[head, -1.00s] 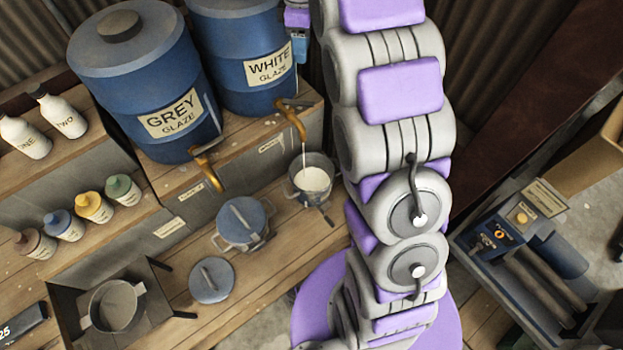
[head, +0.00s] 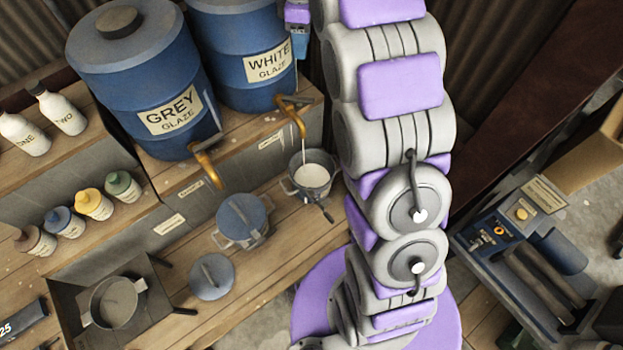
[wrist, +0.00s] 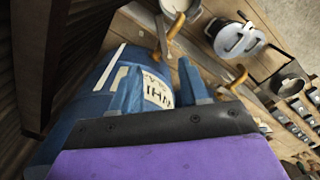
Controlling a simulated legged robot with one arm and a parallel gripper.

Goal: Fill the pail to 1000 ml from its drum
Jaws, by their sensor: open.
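The grey metal pail (head: 325,186) stands upright on the lower bench below the brass tap (head: 293,104) of the blue WHITE GLAZE drum (head: 226,52). A thin white stream runs from the tap into it, and white glaze (head: 311,178) covers its inside. I cannot read its level in ml. My gripper (head: 298,46) is at the top of the head view, beside the right side of that drum. In the wrist view its two blue fingers (wrist: 160,85) are apart and empty in front of the drum's label. The pail (wrist: 180,10) is partly cut off there.
The GREY GLAZE drum (head: 142,75) with its own tap (head: 208,168) stands to the left. A lidded pot (head: 242,218), a loose lid (head: 211,277) and an open pan (head: 115,302) are on the bench. Bottles line the left shelves. A blue-grey machine (head: 525,265) stands at right.

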